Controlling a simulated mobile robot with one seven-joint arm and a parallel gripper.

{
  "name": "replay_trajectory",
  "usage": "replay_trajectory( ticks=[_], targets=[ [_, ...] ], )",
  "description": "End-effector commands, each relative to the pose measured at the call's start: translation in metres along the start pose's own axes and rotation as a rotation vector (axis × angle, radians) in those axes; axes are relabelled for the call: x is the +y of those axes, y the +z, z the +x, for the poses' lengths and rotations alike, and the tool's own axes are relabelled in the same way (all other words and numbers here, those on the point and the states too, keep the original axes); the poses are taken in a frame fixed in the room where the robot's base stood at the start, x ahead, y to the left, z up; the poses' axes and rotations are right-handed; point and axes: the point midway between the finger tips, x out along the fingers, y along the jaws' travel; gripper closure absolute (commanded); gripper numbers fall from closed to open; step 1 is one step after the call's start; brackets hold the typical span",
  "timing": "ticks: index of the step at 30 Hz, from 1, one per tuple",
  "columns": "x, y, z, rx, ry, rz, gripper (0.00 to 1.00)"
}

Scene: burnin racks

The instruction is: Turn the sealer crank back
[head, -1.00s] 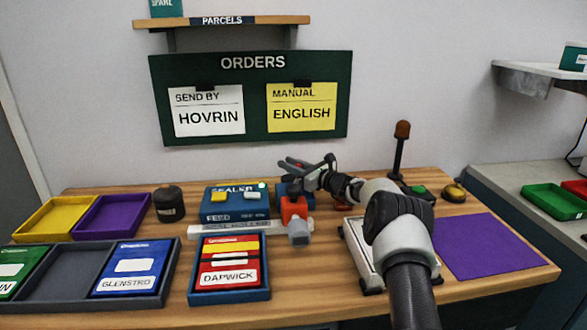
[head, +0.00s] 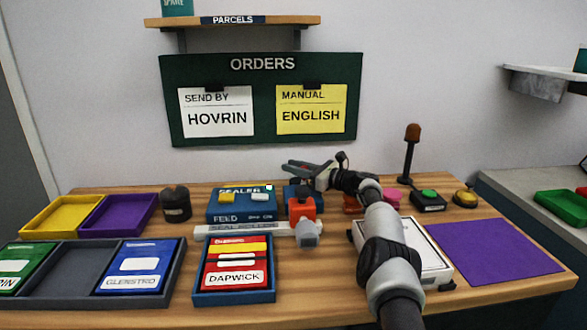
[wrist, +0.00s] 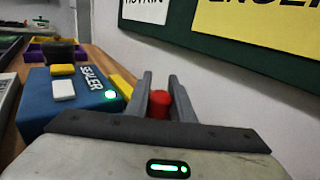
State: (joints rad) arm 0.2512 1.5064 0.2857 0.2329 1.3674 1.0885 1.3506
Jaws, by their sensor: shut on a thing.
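The blue sealer (head: 240,206) stands at the back middle of the bench, with a yellow and a white button on top and a lit green lamp. In the wrist view the sealer (wrist: 72,100) is left of my fingers. My gripper (head: 294,166) is above and behind the sealer's right end, fingers pointing left. In the wrist view my gripper (wrist: 160,88) is shut on a red cylinder (wrist: 159,105), which looks like the crank knob. The crank's arm is hidden. An orange-red block (head: 301,207) with a grey end sits at the sealer's right.
A grey-white strip (head: 225,232) and a blue tray (head: 232,296) with a DAPWICK packet lie in front of the sealer. A white-topped device (head: 428,258) is under my arm. A purple mat (head: 495,252) is clear. A dark post (head: 408,160) stands behind.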

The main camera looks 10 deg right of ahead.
Motion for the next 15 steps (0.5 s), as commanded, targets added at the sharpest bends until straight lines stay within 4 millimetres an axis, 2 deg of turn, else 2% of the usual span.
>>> replay_trajectory(
  ticks=[5, 6, 9, 15],
  targets=[
    [-0.0015, 0.0011, -0.0018, -0.001, -0.002, -0.003, 1.00],
    [-0.0015, 0.0010, -0.0019, 0.000, -0.002, -0.003, 0.74],
    [-0.0012, 0.0005, -0.0016, 0.000, -0.002, -0.003, 0.60],
    [-0.0005, -0.0005, -0.0010, 0.001, 0.000, -0.001, 0.60]
  ],
)
